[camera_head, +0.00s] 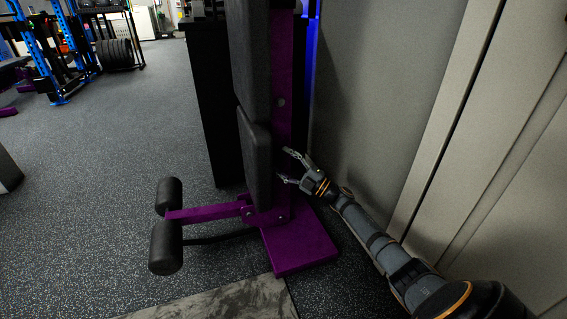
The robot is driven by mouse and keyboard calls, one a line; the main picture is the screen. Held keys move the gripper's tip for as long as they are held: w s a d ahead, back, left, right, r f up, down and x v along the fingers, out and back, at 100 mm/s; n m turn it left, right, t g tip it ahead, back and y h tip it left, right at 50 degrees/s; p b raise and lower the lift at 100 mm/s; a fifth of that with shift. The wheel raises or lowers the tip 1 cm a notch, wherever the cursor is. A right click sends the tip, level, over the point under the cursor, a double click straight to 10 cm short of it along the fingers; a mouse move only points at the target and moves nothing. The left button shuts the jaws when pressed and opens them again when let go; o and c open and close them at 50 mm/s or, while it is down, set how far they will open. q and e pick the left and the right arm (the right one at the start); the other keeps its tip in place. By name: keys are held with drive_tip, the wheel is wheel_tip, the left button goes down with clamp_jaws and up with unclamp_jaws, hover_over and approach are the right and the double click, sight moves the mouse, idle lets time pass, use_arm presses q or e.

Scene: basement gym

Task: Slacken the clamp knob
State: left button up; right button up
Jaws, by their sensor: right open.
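A purple machine with black pads stands upright in front of me, its purple post (285,75) running up behind the pads. A small round fitting (281,102) shows on the post. I cannot tell whether it is the clamp knob. Small round pieces also show at the pivot (250,211) low on the machine. My right gripper (284,165) is open, its fingers pointing left at the lower post, below the round fitting. I see nothing held between the fingers. Whether the fingertips touch the post cannot be told. My left gripper is not in view.
A purple foot plate (300,243) lies on the floor below my right gripper. A purple bar with black rollers (166,247) sticks out left. A grey wall panel (385,95) rises close on the right. Speckled floor (95,165) is open on the left, with racks behind.

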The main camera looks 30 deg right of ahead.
drive_tip(key=v, duration=0.7)
drive_tip(key=shift+s+f, duration=0.1)
drive_tip(key=shift+f, duration=0.05)
drive_tip(key=shift+c, duration=0.2)
